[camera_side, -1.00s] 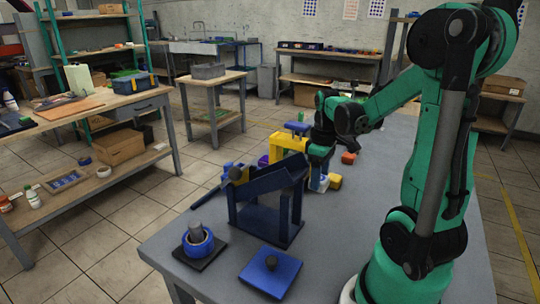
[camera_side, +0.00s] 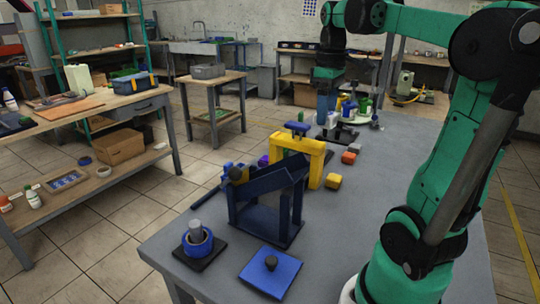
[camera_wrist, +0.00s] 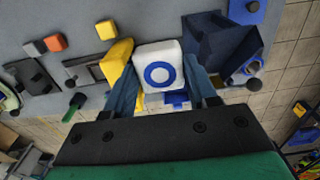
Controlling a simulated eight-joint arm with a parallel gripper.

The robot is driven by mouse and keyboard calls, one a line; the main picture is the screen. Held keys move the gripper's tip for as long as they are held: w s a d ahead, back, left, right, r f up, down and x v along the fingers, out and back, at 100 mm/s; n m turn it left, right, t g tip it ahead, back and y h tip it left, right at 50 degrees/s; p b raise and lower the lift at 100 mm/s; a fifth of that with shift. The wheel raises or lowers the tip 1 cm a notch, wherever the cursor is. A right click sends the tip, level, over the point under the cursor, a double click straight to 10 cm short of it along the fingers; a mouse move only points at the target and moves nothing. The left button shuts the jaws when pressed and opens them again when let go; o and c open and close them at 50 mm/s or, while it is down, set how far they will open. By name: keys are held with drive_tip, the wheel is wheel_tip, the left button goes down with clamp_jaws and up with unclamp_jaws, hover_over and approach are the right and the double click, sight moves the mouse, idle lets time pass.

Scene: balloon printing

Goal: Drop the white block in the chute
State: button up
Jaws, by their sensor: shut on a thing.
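The white block (camera_wrist: 168,53) has a blue ring on its face. In the wrist view it sits between the two blue fingers of my gripper (camera_wrist: 160,92), which is shut on it. In the side view my gripper (camera_side: 328,112) is raised behind the yellow press-like frame, and the white block (camera_side: 333,120) shows small at its fingertips. A dark blue sloped stand, apparently the chute (camera_side: 262,186), stands on the near part of the table. It also shows in the wrist view (camera_wrist: 222,45), to the right of the block and apart from it.
The yellow frame (camera_side: 318,165) with a blue knob stands just behind the chute. Orange (camera_side: 348,157) and yellow (camera_side: 333,181) blocks lie to its right. A blue roll on a black base (camera_side: 198,243) and a blue plate with a knob (camera_side: 270,275) are in front. The table's right side is clear.

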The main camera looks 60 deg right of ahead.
wheel_tip(320, 180, up, 6)
drive_tip(key=shift+r, duration=0.1)
drive_tip(key=shift+w+a+r+n, duration=0.1)
drive_tip(key=shift+a+r+n, duration=0.1)
drive_tip(key=shift+r+n, duration=0.1)
drive_tip(key=w+a+n, duration=0.3)
drive_tip(key=a+n, duration=0.5)
drive_tip(key=n, duration=0.8)
drive_tip(key=shift+n, duration=0.7)
drive_tip(key=shift+w+a+f, duration=0.1)
drive_tip(key=shift+a+f, duration=0.1)
drive_tip(key=shift+f, duration=1.95)
drive_tip(key=shift+a+f, duration=0.15)
drive_tip(key=shift+f, duration=2)
drive_tip(key=shift+w+a+f, duration=0.1)
drive_tip(key=shift+a+f, duration=0.1)
drive_tip(key=shift+f, duration=1.95)
drive_tip(key=o, duration=1.1)
drive_tip(key=shift+o, duration=0.2)
